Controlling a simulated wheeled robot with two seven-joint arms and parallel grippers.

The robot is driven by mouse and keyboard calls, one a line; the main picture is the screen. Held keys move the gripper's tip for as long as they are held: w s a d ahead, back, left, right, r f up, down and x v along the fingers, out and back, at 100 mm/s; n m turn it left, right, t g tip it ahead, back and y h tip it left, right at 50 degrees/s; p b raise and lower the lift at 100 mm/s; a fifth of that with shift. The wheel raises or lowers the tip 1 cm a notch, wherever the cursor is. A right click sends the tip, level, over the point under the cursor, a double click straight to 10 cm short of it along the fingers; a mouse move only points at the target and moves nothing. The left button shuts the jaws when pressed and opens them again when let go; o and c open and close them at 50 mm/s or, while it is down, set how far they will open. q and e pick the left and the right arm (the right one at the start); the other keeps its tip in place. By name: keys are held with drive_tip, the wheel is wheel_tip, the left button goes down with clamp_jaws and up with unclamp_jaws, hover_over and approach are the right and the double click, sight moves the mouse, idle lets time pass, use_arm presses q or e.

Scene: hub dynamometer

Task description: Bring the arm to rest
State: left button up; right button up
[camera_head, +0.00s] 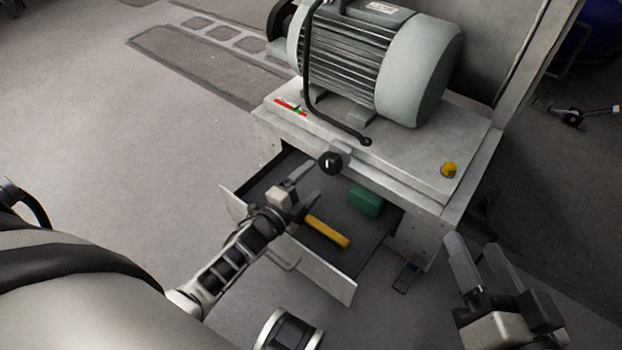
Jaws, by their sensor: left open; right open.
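My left arm reaches in from the lower left, and its open gripper (304,184) is over the pulled-out drawer (320,274) of the machine cabinet. Nothing shows between its fingers. A yellow bar-shaped object (327,231) lies in the drawer just below and right of this gripper; I cannot tell whether they touch. A green block (366,201) lies further right in the drawer. My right gripper (476,250) is open and empty at the lower right, beside the cabinet's right front corner.
The cabinet (470,205) carries a large grey motor (375,60), a black knob (330,162) at its front edge and a yellow button (449,169). A dark pedal-like item (405,277) is on the floor beside the drawer.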

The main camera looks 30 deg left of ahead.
use_arm(q)
drive_tip(key=shift+s+a, duration=0.1)
drive_tip(key=shift+s, duration=0.25)
